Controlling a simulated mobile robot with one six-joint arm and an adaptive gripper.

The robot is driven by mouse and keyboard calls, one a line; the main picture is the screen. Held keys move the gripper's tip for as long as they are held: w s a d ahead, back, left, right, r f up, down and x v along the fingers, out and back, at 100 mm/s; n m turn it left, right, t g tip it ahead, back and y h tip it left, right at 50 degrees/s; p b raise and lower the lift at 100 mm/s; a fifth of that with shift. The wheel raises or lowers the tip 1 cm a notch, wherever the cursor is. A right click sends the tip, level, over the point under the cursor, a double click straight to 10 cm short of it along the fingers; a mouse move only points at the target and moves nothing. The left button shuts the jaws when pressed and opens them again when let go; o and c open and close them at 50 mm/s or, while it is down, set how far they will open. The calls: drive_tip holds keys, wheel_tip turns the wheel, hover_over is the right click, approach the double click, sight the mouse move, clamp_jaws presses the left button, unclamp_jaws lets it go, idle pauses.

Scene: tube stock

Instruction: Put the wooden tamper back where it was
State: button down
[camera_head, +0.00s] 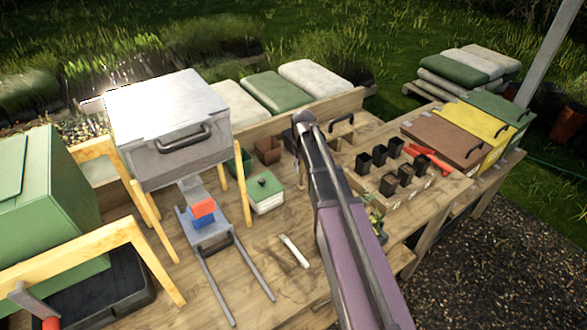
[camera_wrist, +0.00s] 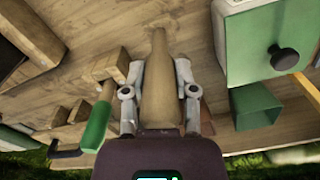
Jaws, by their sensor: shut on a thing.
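The wooden tamper (camera_wrist: 158,100) is a pale, rounded wooden piece with a narrower neck towards the top of the wrist view. My gripper (camera_wrist: 160,70) is shut on it, with one finger on each side. The tamper lies above the wooden bench in that view; whether it touches the bench I cannot tell.
A green-lidded box with a black knob (camera_wrist: 285,58) and a green pot (camera_wrist: 255,105) are right of the gripper. The box (camera_head: 265,193) and a brown pot (camera_head: 267,150) stand near a grey lidded bin (camera_head: 175,125). Black pots (camera_head: 380,155) stand right of my arm. Bare bench lies in front.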

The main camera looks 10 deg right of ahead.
drive_tip(key=w, duration=0.2)
drive_tip(key=w+a, duration=0.1)
drive_tip(key=w, duration=0.1)
drive_tip(key=shift+a+f, duration=0.1)
drive_tip(key=shift+f, duration=0.1)
drive_tip(key=shift+s, duration=0.1)
drive_tip(key=shift+w+a+f+b, duration=0.1)
drive_tip(key=shift+w+f+b, duration=0.1)
drive_tip(key=shift+f+b, duration=0.45)
drive_tip(key=shift+w+a+f+b, duration=0.1)
drive_tip(key=shift+w+f+b, duration=0.15)
drive_tip(key=shift+f+b, duration=0.35)
drive_tip(key=shift+w+f+b, duration=0.2)
drive_tip(key=shift+f+b, duration=0.35)
drive_tip(key=shift+b, duration=0.15)
drive_tip(key=shift+f, duration=0.2)
drive_tip(key=shift+c, duration=2)
unclamp_jaws()
drive_tip(key=shift+r, duration=0.1)
drive_tip(key=shift+r, duration=0.15)
